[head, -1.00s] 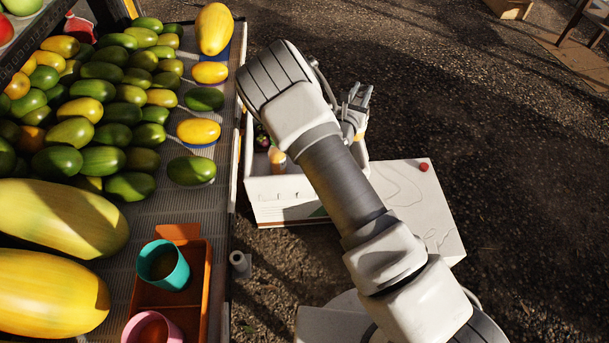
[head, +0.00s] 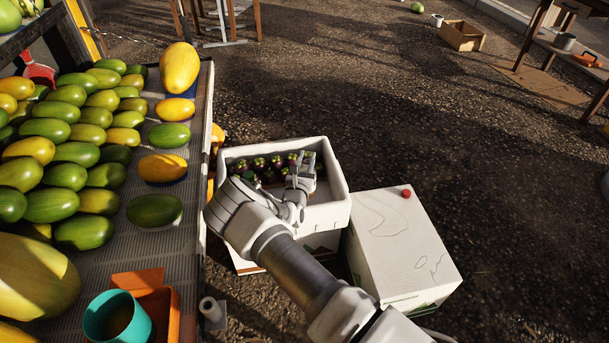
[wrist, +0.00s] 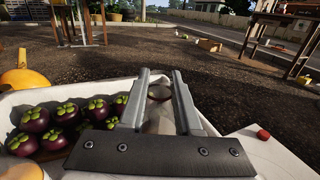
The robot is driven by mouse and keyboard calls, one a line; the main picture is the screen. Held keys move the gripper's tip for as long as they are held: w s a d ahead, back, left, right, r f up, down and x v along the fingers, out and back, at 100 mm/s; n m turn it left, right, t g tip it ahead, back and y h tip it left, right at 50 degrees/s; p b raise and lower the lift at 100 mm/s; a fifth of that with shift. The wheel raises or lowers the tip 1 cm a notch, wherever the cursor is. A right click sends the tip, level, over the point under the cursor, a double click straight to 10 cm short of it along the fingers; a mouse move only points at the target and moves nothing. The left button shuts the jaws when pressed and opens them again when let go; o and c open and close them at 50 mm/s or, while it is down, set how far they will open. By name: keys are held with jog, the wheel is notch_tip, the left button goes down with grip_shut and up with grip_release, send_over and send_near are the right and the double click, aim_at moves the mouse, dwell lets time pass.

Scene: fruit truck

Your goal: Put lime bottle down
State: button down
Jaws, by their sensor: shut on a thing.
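My gripper (head: 300,162) is over the white crate (head: 343,212), towards its right part. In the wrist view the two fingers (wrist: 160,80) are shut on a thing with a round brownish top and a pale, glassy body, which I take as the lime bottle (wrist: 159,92). Only its upper part shows between the fingers. In the head view the bottle cannot be made out behind my gripper. I cannot tell whether its base touches the crate floor.
Several purple mangosteens (wrist: 66,112) with green tops lie in the crate's left part. The fruit stand (head: 190,210) is at the left. Open gravel lies beyond.

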jog(key=shift+f+b, duration=1)
jog(key=shift+f, duration=1.35)
jog(key=c, duration=0.6)
grip_release()
